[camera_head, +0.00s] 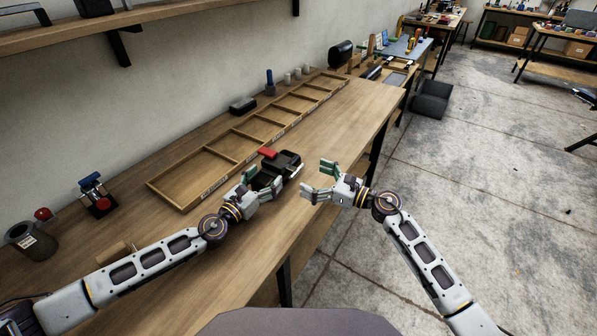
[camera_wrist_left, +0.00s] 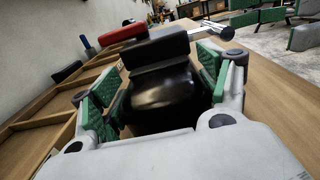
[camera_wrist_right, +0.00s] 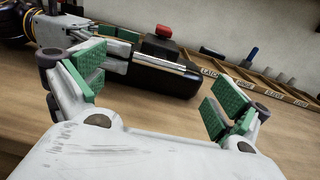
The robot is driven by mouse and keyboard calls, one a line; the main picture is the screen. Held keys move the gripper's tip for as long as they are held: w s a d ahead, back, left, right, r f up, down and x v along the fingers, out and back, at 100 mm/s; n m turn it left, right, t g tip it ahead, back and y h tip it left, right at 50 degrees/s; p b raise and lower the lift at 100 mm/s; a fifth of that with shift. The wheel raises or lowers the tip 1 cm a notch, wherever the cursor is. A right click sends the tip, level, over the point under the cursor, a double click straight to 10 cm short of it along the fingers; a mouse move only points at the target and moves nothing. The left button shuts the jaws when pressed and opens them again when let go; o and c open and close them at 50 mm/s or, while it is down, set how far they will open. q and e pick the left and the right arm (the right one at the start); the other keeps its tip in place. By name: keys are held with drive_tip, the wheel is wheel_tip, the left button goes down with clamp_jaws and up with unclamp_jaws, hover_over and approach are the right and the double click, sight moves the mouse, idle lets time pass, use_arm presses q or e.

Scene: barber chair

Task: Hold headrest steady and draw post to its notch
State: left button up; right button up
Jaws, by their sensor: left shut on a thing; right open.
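The headrest is a black block (camera_head: 284,164) on the wooden bench, with a red part (camera_head: 267,153) on top. My left gripper (camera_head: 264,186) is shut on its near black portion; in the left wrist view the green pads sit on both sides of the rounded black body (camera_wrist_left: 165,95). A bright metal post (camera_wrist_right: 160,61) runs along the headrest's side in the right wrist view; its notch cannot be made out. My right gripper (camera_head: 320,180) is open and empty, to the right of the headrest and apart from it, with its fingers pointing toward it.
A long wooden tray (camera_head: 179,206) with labelled compartments runs along the wall behind the headrest. A red-buttoned device (camera_head: 95,193) and a grey cup (camera_head: 29,243) stand at the left. The bench's front edge lies below my right gripper.

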sight(299, 171)
drive_tip(key=shift+x, duration=2.65)
drive_tip(key=shift+d, duration=0.1)
drive_tip(key=c, duration=1.5)
